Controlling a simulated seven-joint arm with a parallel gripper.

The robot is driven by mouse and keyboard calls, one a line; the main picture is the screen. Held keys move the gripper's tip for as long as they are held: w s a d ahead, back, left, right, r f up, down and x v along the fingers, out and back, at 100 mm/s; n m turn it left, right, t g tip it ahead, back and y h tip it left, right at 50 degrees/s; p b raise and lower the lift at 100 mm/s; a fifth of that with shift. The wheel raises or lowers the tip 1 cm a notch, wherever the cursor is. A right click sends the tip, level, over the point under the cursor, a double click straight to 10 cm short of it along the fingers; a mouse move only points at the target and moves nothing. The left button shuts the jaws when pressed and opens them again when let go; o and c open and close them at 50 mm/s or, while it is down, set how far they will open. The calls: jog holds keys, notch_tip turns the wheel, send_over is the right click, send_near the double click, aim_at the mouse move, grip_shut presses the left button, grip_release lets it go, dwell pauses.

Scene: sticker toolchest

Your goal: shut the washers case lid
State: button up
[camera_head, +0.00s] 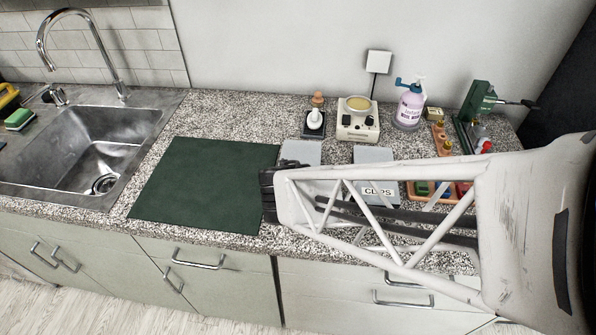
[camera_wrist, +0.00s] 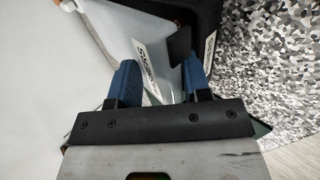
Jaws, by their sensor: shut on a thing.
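My gripper (camera_head: 268,194) is at the left end of my arm, beside the dark green mat's right edge. In the wrist view its two blue fingers (camera_wrist: 160,82) stand apart, with a pale grey panel (camera_wrist: 165,18) between and beyond them. The panel looks like the washers case lid, tilted, with a white label (camera_wrist: 150,72) whose lettering is only partly readable. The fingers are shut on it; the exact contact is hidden. In the head view a grey lid (camera_head: 300,152) shows just behind my gripper. My arm hides the case body below it.
A case labelled CLIPS (camera_head: 378,190) with a grey lid (camera_head: 373,155) stands to the right, partly behind my arm. The mat (camera_head: 205,180) is bare. A brush stand (camera_head: 315,122), a cream device (camera_head: 358,120) and a spray bottle (camera_head: 409,105) stand behind. The sink is at left.

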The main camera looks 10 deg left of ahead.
jog(key=shift+s+f, duration=0.1)
jog(key=shift+f, duration=0.25)
jog(key=o, duration=0.7)
jog(key=shift+o, duration=0.2)
jog(key=v, duration=0.8)
jog(key=shift+r, duration=0.25)
jog(key=shift+a, duration=0.1)
